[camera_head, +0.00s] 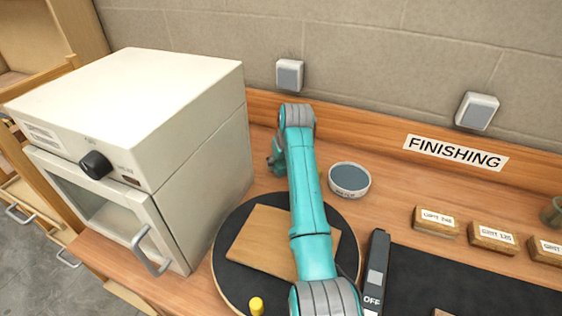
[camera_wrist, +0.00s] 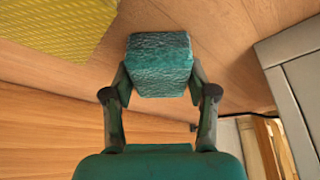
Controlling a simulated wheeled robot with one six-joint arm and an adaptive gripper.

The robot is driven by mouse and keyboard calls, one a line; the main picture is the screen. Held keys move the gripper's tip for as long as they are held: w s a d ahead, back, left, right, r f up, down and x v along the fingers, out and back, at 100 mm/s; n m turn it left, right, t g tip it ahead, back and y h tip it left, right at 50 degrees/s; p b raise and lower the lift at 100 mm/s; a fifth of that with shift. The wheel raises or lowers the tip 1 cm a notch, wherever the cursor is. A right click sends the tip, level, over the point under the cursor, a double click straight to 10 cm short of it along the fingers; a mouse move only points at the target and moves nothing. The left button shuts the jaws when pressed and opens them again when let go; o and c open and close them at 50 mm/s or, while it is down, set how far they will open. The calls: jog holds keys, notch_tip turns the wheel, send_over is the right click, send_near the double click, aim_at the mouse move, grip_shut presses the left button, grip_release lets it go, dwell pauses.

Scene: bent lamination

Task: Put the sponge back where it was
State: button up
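The sponge (camera_wrist: 160,65) is a rough teal block in the wrist view. My gripper (camera_wrist: 160,88) is shut on it, with one finger against each side. In the head view my gripper (camera_head: 275,158) is mostly hidden behind my arm, near the back of the bench between the white oven and a small bowl. The sponge cannot be made out in that view. I cannot tell whether it touches the bench (camera_head: 393,205).
The white oven (camera_head: 205,140) stands left of my arm. A labelled grey bowl (camera_head: 349,180) is close on the right. A wooden board (camera_head: 262,240) lies on a round dark disc below my arm. Several grit blocks (camera_head: 436,222) sit at right. A yellow mesh (camera_wrist: 50,25) shows in the wrist view.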

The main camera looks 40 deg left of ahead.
jog(key=o, duration=0.4)
jog(key=v, duration=1.2)
jog(key=shift+a+r, duration=0.1)
jog(key=shift+r, duration=0.05)
